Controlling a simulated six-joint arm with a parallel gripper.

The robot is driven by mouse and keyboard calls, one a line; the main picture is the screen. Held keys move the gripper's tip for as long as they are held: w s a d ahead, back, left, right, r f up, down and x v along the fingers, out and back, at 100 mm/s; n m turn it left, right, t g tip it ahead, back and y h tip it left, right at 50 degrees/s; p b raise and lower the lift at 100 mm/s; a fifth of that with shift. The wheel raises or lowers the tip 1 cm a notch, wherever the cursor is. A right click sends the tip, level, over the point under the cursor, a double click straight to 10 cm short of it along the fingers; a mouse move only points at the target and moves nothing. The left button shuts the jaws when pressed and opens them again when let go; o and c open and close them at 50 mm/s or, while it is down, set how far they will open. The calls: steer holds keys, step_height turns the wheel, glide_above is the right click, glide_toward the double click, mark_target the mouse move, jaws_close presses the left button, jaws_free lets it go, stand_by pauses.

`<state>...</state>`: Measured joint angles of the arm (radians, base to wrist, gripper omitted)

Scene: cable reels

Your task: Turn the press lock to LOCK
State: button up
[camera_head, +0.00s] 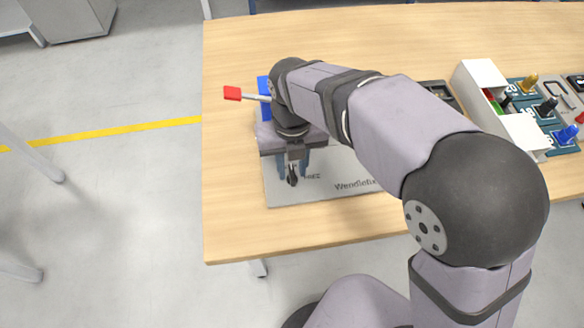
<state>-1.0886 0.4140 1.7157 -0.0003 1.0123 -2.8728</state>
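The press lock is a small dark knob (292,179) on the light grey plate (325,190), near its front left corner. A printed word that looks like "FREE" sits just right of it. My gripper (293,174) points down over the knob. Its two blue-grey fingers are apart, one on each side of the knob, and a gap seems to show around it. Contact with the knob cannot be made out. The LOCK marking is not visible. A red-ended press lever (233,93) sticks out to the left behind my gripper, with a blue part (264,86) beside it.
The plate lies on a wooden table (235,220) and is partly hidden by my arm. On the right are a white open box (483,75) and teal panels with coloured plugs (527,83). The table's left and front strips are clear.

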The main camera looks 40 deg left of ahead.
mark_target(292, 171)
steer(key=shift+r, duration=0.1)
step_height(292, 171, up, 7)
steer(key=p, duration=0.7)
